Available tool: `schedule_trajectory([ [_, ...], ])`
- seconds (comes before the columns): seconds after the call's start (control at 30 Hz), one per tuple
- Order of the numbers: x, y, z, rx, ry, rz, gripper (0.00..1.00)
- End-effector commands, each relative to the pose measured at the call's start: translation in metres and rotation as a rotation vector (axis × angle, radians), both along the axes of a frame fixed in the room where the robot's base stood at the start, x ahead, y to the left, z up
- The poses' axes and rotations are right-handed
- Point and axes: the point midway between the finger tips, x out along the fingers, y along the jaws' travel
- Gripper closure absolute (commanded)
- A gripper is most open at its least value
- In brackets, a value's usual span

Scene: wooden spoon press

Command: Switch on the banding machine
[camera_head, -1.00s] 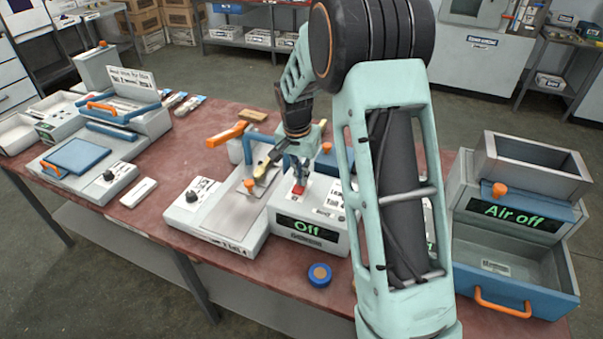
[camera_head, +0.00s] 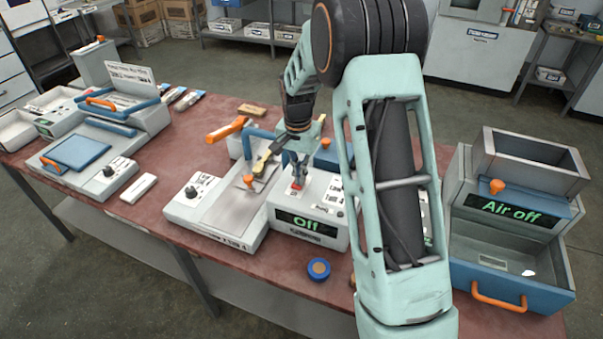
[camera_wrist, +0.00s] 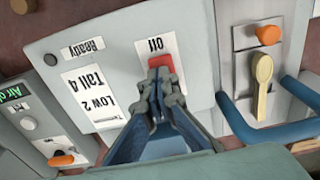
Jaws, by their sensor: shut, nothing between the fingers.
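The machine with the green "Off" display (camera_head: 307,225) stands at the middle of the table's front. On its top is a red switch (camera_wrist: 161,64) beside a label reading "Off". The switch also shows as a small red patch in the head view (camera_head: 296,186). My gripper (camera_wrist: 160,88) is shut and empty, pointing down at the switch. Its fingertips overlap the switch's near edge in the wrist view; I cannot tell whether they touch it. My arm hides the machine's right side in the head view.
A wooden spoon (camera_wrist: 261,75) lies on the plate beside the switch, near a blue bar handle (camera_wrist: 240,120). An "Air off" unit (camera_head: 515,210) stands at the right, and a blue-lidded press (camera_head: 78,155) at the left. A blue roll (camera_head: 318,269) lies at the front.

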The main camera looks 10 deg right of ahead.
Motion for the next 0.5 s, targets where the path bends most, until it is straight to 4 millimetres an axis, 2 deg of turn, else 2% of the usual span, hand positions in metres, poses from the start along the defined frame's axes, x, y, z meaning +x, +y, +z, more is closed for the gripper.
schedule_trajectory([
  [0.1, -0.0051, 0.0031, -0.001, 0.0, 0.004, 0.001, 1.0],
  [0.5, -0.0041, 0.0019, 0.0061, -0.001, -0.001, 0.0, 1.0],
])
